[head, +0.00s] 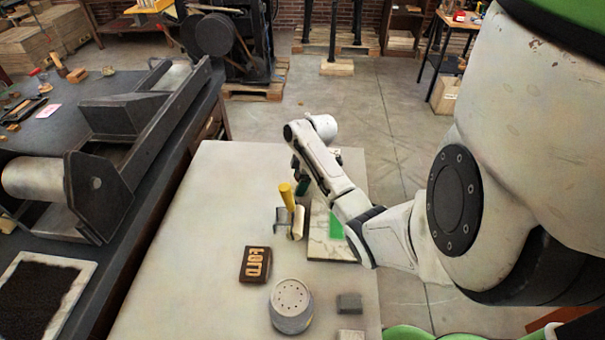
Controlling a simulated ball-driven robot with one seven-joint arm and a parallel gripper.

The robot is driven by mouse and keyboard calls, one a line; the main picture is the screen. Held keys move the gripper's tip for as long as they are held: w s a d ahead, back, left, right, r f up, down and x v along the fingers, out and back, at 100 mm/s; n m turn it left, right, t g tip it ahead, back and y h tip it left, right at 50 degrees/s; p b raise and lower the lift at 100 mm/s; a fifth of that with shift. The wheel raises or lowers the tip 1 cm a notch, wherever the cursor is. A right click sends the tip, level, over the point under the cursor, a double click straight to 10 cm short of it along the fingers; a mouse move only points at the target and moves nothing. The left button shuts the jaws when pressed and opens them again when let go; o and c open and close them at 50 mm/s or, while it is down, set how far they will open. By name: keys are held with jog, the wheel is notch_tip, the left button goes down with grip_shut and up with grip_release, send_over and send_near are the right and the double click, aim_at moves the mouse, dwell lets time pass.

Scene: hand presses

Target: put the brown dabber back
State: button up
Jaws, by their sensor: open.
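I cannot make out a brown dabber for certain. A round grey pot (291,306) with holes in its top stands at the near part of the pale table, and nothing is in the holes. A marble slab (330,248) with a green ink patch (336,226) lies partly under my arm. A yellow-handled tool (288,197) rests on a small metal stand (283,217) left of the slab.
A brown block with raised letters (255,265) and two grey blocks (349,304) lie on the pale table (190,230). A dark bench (135,205) with a roller press (130,130) borders it at left. The table's left part is clear.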

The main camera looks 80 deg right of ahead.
jog(key=v, duration=1.2)
jog(key=shift+b, duration=0.45)
